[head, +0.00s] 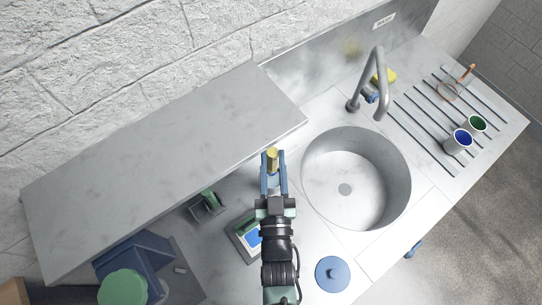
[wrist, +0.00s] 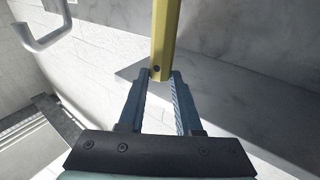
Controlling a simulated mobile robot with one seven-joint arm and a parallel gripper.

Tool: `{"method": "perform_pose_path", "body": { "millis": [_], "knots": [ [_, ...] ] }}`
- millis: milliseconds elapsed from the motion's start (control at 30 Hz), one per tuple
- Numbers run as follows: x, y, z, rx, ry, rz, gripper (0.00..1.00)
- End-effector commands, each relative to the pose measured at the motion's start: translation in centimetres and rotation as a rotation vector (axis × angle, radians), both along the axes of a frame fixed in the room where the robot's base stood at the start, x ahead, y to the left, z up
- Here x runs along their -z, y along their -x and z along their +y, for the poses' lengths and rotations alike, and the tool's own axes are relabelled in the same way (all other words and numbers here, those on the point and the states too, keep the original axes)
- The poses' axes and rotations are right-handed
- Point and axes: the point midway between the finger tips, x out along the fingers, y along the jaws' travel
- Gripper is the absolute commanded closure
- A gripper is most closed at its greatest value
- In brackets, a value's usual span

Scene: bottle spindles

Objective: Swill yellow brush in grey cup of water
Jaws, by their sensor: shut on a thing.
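My gripper (head: 272,157) is shut on the yellow brush (head: 272,161), left of the sink. In the wrist view the fingertips (wrist: 160,76) close on the lower end of its long yellow handle (wrist: 166,35), which runs up out of the picture. Its bristles are not in view. A grey cup with a blue inside (head: 460,142) stands on the ribbed drainboard at the right, far from my gripper. A second grey cup with a green inside (head: 476,124) stands just behind it. I cannot tell whether either cup holds water.
The round sink (head: 345,215) lies between my gripper and the cups, with a tall tap (head: 378,85) behind it. A raised grey shelf (head: 160,175) is on the left.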

Motion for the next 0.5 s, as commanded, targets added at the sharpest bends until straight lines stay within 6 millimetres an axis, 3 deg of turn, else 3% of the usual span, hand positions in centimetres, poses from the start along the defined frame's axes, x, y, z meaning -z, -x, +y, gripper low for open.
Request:
{"method": "perform_pose_path", "body": {
  "millis": [500],
  "knots": [
    [5.5,-0.2,0.0,0.000,0.000,-0.001,1.00]
  ]
}}
